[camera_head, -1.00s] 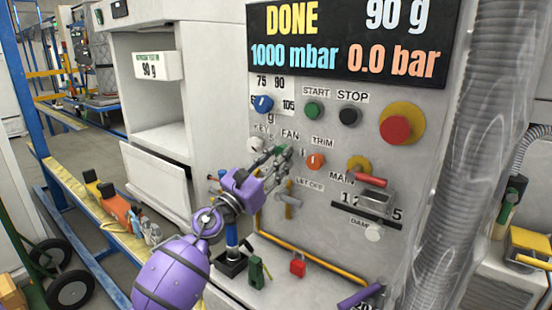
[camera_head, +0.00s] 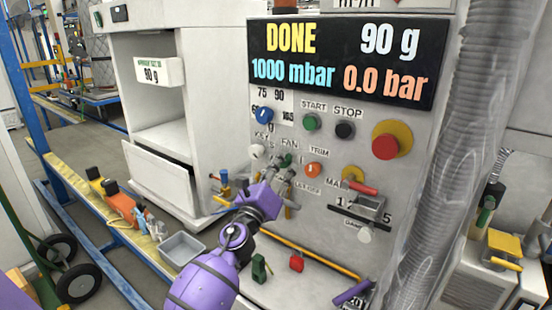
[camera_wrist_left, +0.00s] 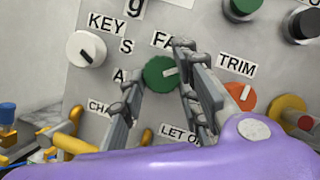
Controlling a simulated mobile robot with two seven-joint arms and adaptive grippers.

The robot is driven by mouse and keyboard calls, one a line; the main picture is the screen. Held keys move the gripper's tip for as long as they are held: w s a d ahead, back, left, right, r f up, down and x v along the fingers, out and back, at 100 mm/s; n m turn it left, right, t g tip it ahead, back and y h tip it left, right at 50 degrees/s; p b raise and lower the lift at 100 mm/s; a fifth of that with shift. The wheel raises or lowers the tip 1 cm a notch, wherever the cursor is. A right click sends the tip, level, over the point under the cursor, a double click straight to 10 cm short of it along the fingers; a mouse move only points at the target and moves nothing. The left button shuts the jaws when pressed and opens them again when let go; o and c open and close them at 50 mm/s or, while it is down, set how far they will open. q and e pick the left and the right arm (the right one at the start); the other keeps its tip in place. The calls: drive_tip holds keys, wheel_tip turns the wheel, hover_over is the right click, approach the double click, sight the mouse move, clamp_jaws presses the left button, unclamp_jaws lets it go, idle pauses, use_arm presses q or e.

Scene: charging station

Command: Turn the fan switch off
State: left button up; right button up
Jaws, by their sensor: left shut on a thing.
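The fan switch is a green round knob with a white mark, under the FAN label on the grey panel. It shows in the left wrist view (camera_wrist_left: 160,74), its mark pointing right and slightly up. In the head view the fan switch (camera_head: 286,159) is partly hidden by my fingers. My left gripper (camera_head: 281,166) reaches it from below left. In the left wrist view the two fingers of my left gripper (camera_wrist_left: 158,82) lie on either side of the knob, shut on it. My right gripper is not in view.
Close around are the white key knob (camera_wrist_left: 86,48), the orange trim knob (camera_wrist_left: 240,96) and the green start button (camera_head: 312,122). A red emergency button (camera_head: 386,142) sits further right. A yellow rail (camera_head: 310,258) runs along the panel's foot. A grey tray (camera_head: 181,247) stands lower left.

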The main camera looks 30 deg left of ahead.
use_arm(q)
drive_tip(key=n+g+y+p, duration=0.1)
drive_tip(key=n+p, duration=0.1)
drive_tip(key=n, duration=0.2)
drive_tip(key=n+g+y+p, duration=0.1)
drive_tip(key=n+p, duration=0.2)
drive_tip(key=n, duration=0.1)
drive_tip(key=n+g+y+p, duration=0.1)
drive_tip(key=n+p, duration=0.2)
drive_tip(key=n, duration=0.1)
drive_tip(key=shift+d+r+g, duration=0.1)
drive_tip(key=shift+r+g, duration=0.25)
drive_tip(key=shift+g, duration=0.05)
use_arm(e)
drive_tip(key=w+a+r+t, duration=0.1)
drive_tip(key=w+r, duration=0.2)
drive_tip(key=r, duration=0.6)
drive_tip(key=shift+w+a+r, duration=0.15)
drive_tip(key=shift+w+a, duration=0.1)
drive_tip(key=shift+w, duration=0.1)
use_arm(q)
drive_tip(key=shift+s+f, duration=0.1)
drive_tip(key=shift+f, duration=0.2)
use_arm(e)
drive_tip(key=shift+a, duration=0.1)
